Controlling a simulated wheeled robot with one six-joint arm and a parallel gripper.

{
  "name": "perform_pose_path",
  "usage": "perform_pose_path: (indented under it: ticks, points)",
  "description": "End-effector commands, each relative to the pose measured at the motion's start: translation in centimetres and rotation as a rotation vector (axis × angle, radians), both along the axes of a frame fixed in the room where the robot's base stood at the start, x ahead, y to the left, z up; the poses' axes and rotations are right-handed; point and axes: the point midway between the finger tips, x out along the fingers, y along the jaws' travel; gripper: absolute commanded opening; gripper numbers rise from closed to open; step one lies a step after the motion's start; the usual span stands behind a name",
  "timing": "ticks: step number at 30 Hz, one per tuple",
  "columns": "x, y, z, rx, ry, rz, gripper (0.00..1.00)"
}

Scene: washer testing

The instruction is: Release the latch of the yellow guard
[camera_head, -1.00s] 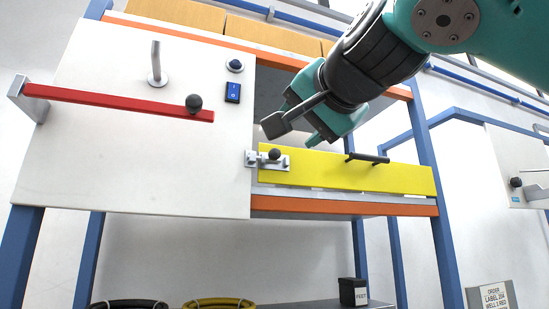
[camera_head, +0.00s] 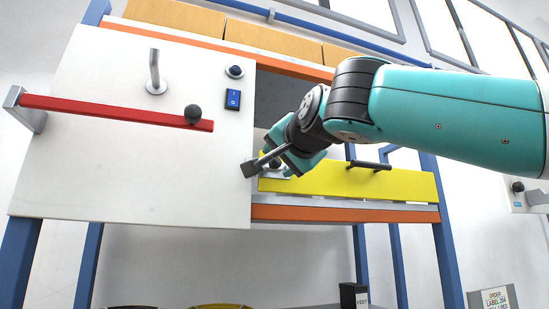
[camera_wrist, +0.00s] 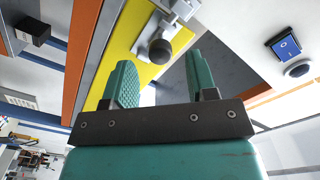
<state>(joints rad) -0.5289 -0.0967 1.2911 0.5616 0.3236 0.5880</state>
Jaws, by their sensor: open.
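The yellow guard (camera_head: 345,184) lies across the lower part of the opening, with a dark handle (camera_head: 368,165) at its right. Its latch is at the guard's left end, mostly hidden behind my gripper in the head view. In the wrist view the metal latch (camera_wrist: 180,12) has a black ball knob (camera_wrist: 160,52). My gripper (camera_head: 280,158) is open at the latch. In the wrist view the knob shows in the gap between the two teal fingers (camera_wrist: 163,80), a little beyond the tips. I cannot tell whether they touch it.
A white panel left of the guard carries a red lever (camera_head: 115,112) with a black ball, a bent metal rod (camera_head: 154,72) and a blue switch (camera_head: 232,99). Orange rails (camera_head: 340,214) and blue posts frame the stand. A small black box (camera_head: 352,295) stands below.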

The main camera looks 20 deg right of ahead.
Motion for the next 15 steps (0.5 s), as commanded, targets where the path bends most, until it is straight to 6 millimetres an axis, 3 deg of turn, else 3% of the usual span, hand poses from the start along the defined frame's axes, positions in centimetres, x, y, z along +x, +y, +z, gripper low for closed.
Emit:
perform_pose_path:
  ticks: [6,15]
  points:
    - [3.3,-0.1,0.2,0.0,0.001,-0.002,0.52]
    - [4.3,0.0,0.0,0.001,-0.001,0.0,0.52]
